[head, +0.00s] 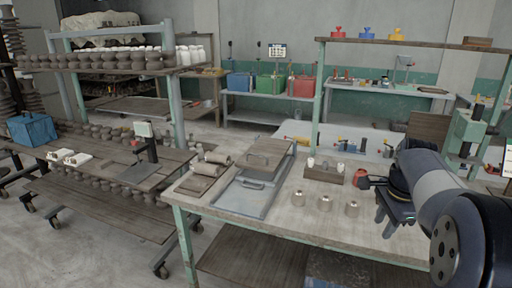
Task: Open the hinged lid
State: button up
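A grey-blue flat metal panel (250,201) with a bar handle (253,183) lies on the workbench, left of its middle. Right behind it is a brown board (272,148) with its own raised handle (257,160). Both lie flat, and they look joined or nearly touching. I cannot make out a hinge, so I cannot tell which is the lid. My gripper (385,223) hangs over the right part of the bench, well to the right of both and apart from them. It is seen side-on, and its finger gap is unclear. Nothing shows held in it.
Several small metal-capped jars (325,203) stand between the panel and my gripper. A brown holder (323,174) and a red item (361,177) stand behind them. Clay rolls and slabs (201,184) lie left of the panel. The bench's front strip (300,228) is mostly clear.

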aim_at(267, 155)
jog(key=i+j+z, duration=0.1)
jog(key=i+j, duration=0.15)
jog(key=i+j+z, duration=0.1)
jog(key=i+j, duration=0.15)
jog(key=j, duration=0.2)
jog(key=i+j, duration=0.25)
jog(key=j, duration=0.15)
jog(key=i+j+z, duration=0.25)
jog(key=i+j, duration=0.2)
jog(key=j, duration=0.35)
jog(key=i+j+z, duration=0.1)
jog(key=j, duration=0.3)
jog(key=i+j, duration=0.3)
jog(key=j, duration=0.15)
jog(key=i+j+z, duration=0.15)
jog(key=j, duration=0.3)
jog(key=i, duration=0.05)
